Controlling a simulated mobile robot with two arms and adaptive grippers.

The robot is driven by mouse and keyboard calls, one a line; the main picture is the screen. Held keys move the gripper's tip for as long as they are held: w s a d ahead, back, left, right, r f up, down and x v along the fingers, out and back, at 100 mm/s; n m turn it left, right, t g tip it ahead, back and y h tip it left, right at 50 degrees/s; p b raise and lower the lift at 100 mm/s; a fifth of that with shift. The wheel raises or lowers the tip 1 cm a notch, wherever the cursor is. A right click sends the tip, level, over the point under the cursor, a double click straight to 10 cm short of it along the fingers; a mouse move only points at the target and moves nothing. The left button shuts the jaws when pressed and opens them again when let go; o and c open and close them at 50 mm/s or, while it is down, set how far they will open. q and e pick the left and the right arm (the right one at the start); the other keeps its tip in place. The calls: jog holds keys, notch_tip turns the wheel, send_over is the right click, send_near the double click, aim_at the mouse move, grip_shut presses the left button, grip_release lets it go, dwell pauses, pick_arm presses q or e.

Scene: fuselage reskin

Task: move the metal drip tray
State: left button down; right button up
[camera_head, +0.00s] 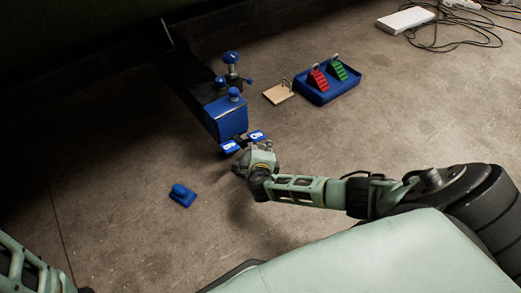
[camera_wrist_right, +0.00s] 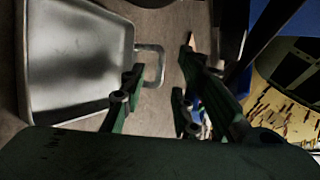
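The metal drip tray (camera_wrist_right: 75,60) is a shallow grey pan with a raised rim, at the left of the right wrist view. Its loop handle (camera_wrist_right: 150,62) sticks out to the right. My right gripper (camera_wrist_right: 160,75) is open, its two dark green fingers apart, with the handle near the left finger. I cannot tell whether they touch. In the head view my right gripper (camera_head: 243,150) is low beside the blue block at the dark bench's end; I cannot make out the tray there. Part of my left arm shows at the lower left, but its gripper is out of view.
A dark bench (camera_head: 190,85) ends in a blue block (camera_head: 227,118) with blue knobs. A tan plate (camera_head: 278,94) and a blue tray (camera_head: 328,92) with red and green pieces lie beyond. A blue tool (camera_head: 182,195) lies on the floor. Cables (camera_head: 465,30) lie at the upper right.

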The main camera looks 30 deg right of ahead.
jog(key=shift+b+x, duration=0.65)
jog(key=shift+x, duration=0.65)
grip_shut()
